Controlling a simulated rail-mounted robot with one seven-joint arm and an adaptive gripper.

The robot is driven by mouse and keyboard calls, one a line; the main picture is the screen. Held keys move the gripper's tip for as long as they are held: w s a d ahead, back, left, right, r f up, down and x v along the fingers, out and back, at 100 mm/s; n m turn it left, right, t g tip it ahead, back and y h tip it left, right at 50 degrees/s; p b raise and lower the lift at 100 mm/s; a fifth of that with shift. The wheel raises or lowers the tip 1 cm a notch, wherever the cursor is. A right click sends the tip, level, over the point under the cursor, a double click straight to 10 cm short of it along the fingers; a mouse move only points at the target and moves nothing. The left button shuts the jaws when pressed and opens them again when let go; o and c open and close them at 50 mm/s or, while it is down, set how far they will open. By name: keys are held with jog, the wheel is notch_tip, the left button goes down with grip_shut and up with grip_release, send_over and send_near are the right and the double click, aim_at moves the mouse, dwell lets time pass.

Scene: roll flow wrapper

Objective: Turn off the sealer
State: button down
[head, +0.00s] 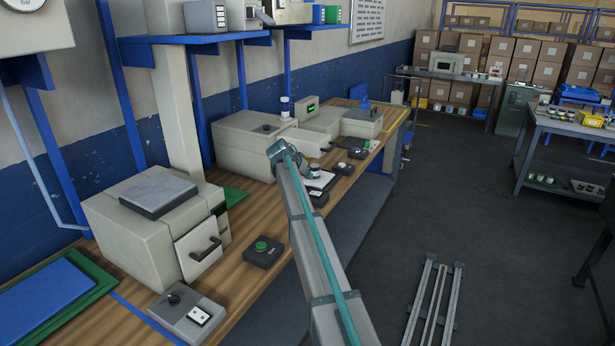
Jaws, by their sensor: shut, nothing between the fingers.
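I cannot tell for certain which machine is the sealer. A beige machine (135,228) with a grey top plate and a tilted white front door (198,247) with a black handle stands at the near left of the bench. In front of it is a grey control box (186,317) with a black knob and a white switch. A dark box with a green button (262,251) sits to its right. Farther back is a beige machine with a green display (310,108). My arm reaches up past the bench front; its visible end is a grey-teal joint, and no gripper fingers show.
The wooden bench (232,275) runs along the left wall under blue shelves (200,39). Small dark control boxes (350,148) and a white-lidded jar (284,106) stand farther along. A blue mat (45,288) lies near left. The floor (440,200) is mostly open, with metal rails (434,300) low right.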

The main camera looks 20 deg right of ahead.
aim_at(319, 192)
jog(key=p+x, duration=0.2)
jog(key=x, duration=0.4)
jog(key=shift+w+d+f, duration=0.15)
jog(key=shift+w+d, duration=0.05)
jog(key=shift+d, duration=0.1)
jog(key=f, duration=0.1)
jog(key=f+p, duration=0.1)
jog(key=f, duration=0.1)
jog(key=shift+d+f, duration=0.15)
jog(key=shift+d, duration=0.15)
jog(key=shift+s+f+p, duration=0.1)
jog(key=shift+f+p, duration=0.3)
jog(key=shift+f, duration=0.3)
